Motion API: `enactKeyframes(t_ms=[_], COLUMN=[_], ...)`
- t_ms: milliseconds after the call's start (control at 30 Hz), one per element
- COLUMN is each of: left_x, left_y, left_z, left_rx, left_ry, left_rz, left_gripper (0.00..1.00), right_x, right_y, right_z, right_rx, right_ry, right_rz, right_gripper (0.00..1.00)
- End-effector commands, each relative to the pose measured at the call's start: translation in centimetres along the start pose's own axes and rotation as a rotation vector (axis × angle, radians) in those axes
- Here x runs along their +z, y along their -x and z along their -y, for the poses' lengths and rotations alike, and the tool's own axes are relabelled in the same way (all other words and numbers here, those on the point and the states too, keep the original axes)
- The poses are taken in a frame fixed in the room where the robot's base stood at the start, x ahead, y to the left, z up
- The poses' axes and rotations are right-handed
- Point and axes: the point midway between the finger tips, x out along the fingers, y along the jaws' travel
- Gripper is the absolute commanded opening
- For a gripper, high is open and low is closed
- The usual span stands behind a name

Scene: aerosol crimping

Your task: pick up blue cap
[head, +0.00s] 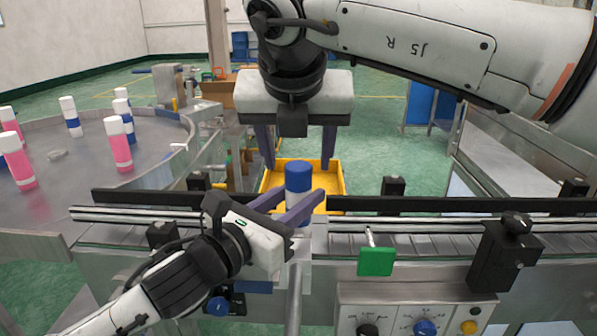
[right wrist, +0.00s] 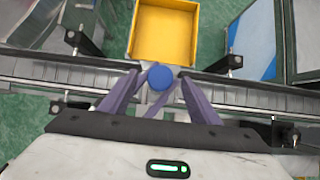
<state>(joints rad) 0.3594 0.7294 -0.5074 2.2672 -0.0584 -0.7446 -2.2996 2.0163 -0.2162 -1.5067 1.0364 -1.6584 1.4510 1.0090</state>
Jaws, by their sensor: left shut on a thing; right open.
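The blue cap (head: 298,172) sits upright on top of a can (head: 299,196) at the conveyor; its round top also shows in the right wrist view (right wrist: 160,77). My left gripper (head: 300,208) is shut on the can below the cap, one finger at each side. My right gripper (head: 297,165) points down from above and is open. Its fingers stand apart to the left and right of the cap; in the right wrist view (right wrist: 160,75) the cap lies between the fingertips. I cannot tell whether either finger touches it.
A yellow bin (head: 335,178) stands behind the conveyor. The conveyor rail (head: 450,205) runs left to right, with black clamps and a green tag (head: 376,262). A round metal table (head: 75,165) at left carries several pink and blue cans. A control panel (head: 410,312) is in front.

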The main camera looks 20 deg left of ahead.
Motion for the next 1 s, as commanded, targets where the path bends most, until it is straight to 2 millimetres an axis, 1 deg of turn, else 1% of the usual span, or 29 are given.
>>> enactKeyframes(t_ms=[33,100,200,433,467,700,733,1000], left_x=[0.0,0.0,0.0,0.0,0.0,0.0,0.0,0.0], left_y=[0.0,0.0,0.0,0.0,0.0,0.0,0.0,0.0], left_z=[0.0,0.0,0.0,0.0,0.0,0.0,0.0,0.0], left_rx=[0.0,0.0,0.0,0.0,0.0,0.0,0.0,0.0], left_ry=[0.0,0.0,0.0,0.0,0.0,0.0,0.0,0.0], left_rz=[0.0,0.0,0.0,0.0,0.0,0.0,0.0,0.0], left_gripper=[0.09,0.09,0.09,0.09,0.09,0.09,0.09,0.09], right_x=[-0.1,-0.1,-0.1,0.0,0.0,0.0,0.0,0.0], right_y=[-0.9,-2.1,-3.3,-3.6,-3.6,-3.5,-3.5,-3.5], right_z=[0.1,0.1,0.1,0.1,0.1,0.1,0.1,0.1], right_rx=[0.0,0.0,0.002,0.001,0.001,0.001,0.001,0.001], right_ry=[0.0,0.001,0.001,0.001,0.001,0.001,0.001,0.001], right_rz=[-0.002,-0.003,-0.002,0.0,0.0,0.0,0.0,0.0], right_gripper=[0.56,0.56,0.56,0.56,0.54,0.14,0.1,0.09])
